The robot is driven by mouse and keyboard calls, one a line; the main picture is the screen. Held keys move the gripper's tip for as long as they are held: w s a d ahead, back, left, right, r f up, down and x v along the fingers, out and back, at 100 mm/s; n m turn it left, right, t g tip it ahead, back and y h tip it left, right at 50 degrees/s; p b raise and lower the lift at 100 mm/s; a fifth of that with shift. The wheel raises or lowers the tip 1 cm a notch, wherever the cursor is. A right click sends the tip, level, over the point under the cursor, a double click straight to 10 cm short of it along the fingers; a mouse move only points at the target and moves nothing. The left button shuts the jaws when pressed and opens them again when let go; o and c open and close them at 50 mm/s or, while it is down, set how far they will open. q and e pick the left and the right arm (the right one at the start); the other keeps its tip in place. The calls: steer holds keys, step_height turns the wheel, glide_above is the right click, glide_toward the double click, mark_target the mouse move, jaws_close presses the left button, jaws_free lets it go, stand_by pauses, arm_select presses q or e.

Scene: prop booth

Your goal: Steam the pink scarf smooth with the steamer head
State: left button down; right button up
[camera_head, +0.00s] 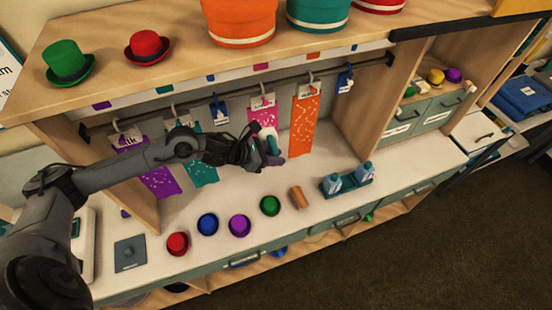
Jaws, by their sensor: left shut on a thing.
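The pink scarf (264,116) hangs from the rail in the cubby, between a teal scarf and an orange scarf. Its upper part shows; its lower part is hidden behind my gripper and what it holds. My left gripper (262,153) is in front of the scarf's lower part, shut on a small white and teal thing that looks like the steamer head (272,143). Whether it touches the cloth I cannot tell. My right gripper is not in view.
The orange scarf (303,125) hangs close on the right, the teal scarf (201,172) and purple scarf (160,181) on the left. Below, the white counter holds several small coloured hats, a brown roll (299,197) and a teal bottle caddy (347,184).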

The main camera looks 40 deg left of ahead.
arm_select(q)
steer(key=shift+w+a+r, duration=0.1)
steer(key=shift+w+a, duration=0.4)
steer(key=shift+a, duration=0.3)
steer(key=shift+w+a+r, duration=0.1)
steer(key=shift+w+a, duration=0.4)
steer(key=shift+a, duration=0.3)
steer(key=shift+w+a, duration=0.5)
steer(key=shift+a, duration=0.4)
steer(key=shift+a+f, duration=0.1)
steer(key=shift+f, duration=0.1)
step_height(320, 180, down, 19)
steer(key=b, duration=1.9)
stand_by(0.9)
stand_by(0.6)
